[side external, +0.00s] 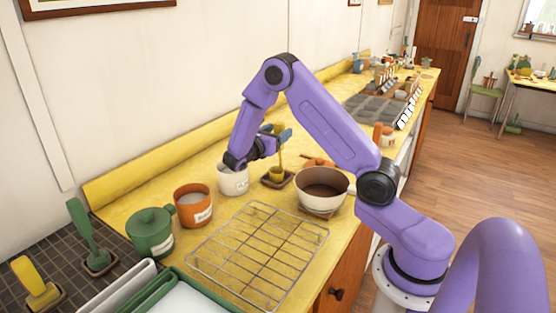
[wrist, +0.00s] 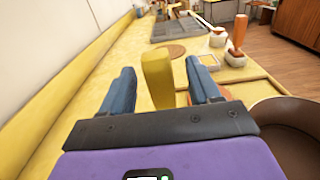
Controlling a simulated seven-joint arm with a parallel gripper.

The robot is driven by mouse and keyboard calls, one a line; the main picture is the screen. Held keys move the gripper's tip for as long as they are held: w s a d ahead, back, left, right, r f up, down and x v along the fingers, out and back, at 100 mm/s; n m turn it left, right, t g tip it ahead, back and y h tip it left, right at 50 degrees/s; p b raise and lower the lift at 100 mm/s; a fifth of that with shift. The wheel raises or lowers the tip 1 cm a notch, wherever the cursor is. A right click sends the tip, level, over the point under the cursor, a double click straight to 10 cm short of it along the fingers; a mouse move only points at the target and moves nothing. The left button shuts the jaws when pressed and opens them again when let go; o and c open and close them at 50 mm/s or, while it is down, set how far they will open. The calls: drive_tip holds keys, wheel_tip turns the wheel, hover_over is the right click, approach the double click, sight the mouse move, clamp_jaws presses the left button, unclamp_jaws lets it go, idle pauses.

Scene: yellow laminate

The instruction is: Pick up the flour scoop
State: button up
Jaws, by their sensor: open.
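An upright yellow-handled tool (side external: 279,160), which looks like the flour scoop, stands in a small brown square holder (side external: 277,180) on the yellow counter. Its lower end is hidden. My gripper (side external: 279,137) is open at the handle's upper part, with its blue fingers pointing away along the counter. In the wrist view the yellow handle (wrist: 158,80) stands between the two open fingers (wrist: 160,70), with a visible gap on each side. The gripper is not closed on it.
A white labelled pot (side external: 233,181) stands below my wrist, and a brown-inside bowl (side external: 322,198) is to the right. An orange pot (side external: 193,207), green lidded pot (side external: 151,235) and wire rack (side external: 257,255) are nearer. An orange-handled tool (wrist: 238,40) stands farther along the counter.

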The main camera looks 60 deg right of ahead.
drive_tip(key=shift+d, duration=1.45)
drive_tip(key=shift+c, duration=0.3)
clamp_jaws()
